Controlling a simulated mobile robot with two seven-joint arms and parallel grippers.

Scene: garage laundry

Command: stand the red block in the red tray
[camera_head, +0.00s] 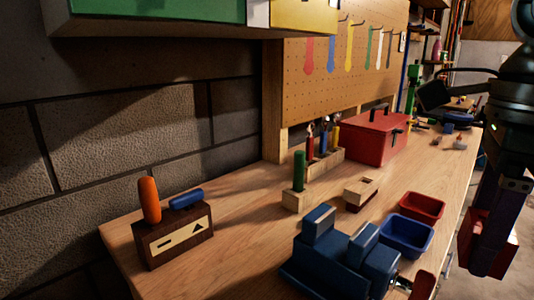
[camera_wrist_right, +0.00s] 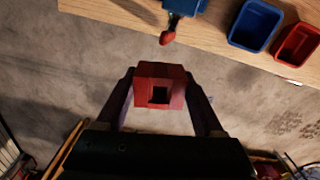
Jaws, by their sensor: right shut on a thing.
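A red block (camera_wrist_right: 160,72) with a dark square hole is between the two fingers of my right gripper (camera_wrist_right: 159,80) in the right wrist view. The gripper is shut on it. In the head view my right gripper (camera_head: 488,235) hangs at the right, off the bench edge, with the red block (camera_head: 504,256) partly hidden behind it. The red tray (camera_head: 422,206) sits on the bench to the left of the gripper. It also shows at the right of the wrist view (camera_wrist_right: 298,46), and its inside looks empty. My left gripper is not in view.
A blue tray (camera_head: 406,236) stands beside the red tray. A blue vise (camera_head: 335,262) with a red handle is at the bench's front. A small wooden block (camera_head: 361,192), a red toolbox (camera_head: 376,138) and a tool holder (camera_head: 325,164) stand behind.

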